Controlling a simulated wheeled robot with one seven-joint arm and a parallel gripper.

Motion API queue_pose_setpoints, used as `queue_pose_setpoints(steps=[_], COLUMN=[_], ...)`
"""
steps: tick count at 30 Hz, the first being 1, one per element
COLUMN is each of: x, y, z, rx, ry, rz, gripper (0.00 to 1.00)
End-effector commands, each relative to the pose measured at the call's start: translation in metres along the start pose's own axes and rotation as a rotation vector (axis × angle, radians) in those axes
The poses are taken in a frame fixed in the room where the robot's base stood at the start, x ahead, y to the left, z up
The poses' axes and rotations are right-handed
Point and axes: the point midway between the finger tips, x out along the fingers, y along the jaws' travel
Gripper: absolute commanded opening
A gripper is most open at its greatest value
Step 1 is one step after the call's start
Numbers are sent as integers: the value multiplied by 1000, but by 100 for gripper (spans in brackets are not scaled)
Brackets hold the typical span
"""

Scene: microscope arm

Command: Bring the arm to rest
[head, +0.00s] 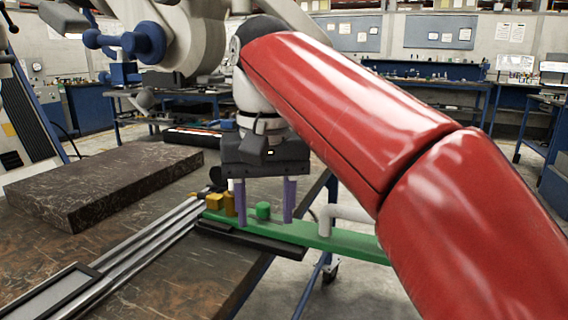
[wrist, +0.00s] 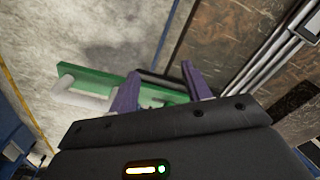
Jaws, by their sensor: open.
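A flat green arm (head: 318,237) extends from the table's right edge out over the floor. A white bent handle (head: 345,213) stands near its outer end. My gripper (head: 264,220) points down with its two purple fingers apart and empty. In the head view a small green cylinder (head: 263,211) on the arm shows between the fingers; I cannot tell whether they touch it. In the wrist view the green arm (wrist: 105,79) passes behind the open fingers (wrist: 160,72), with the white handle (wrist: 78,93) to their left.
Yellow blocks (head: 215,202) sit at the arm's inner end beside metal rails (head: 150,243). A dark stone slab (head: 105,186) lies on the table (head: 185,285). A white machine with blue knobs (head: 150,42) overhangs at upper left. Open floor lies right of the table.

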Motion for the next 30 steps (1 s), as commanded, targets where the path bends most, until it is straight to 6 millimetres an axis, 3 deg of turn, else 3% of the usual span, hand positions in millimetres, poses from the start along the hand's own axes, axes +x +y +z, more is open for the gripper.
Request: queue_pose_setpoints(steps=[8,14,17,21,27,30], x=[19,47,72,121,186,206], y=[34,70,93,126,154,160], z=[12,30,47,81,122,134], rx=[30,59,83,119,151,160], ry=[64,140,201,301,413,443], rz=[-21,-32,-32,-14,32,50], gripper=[49,49,49,49,49,49])
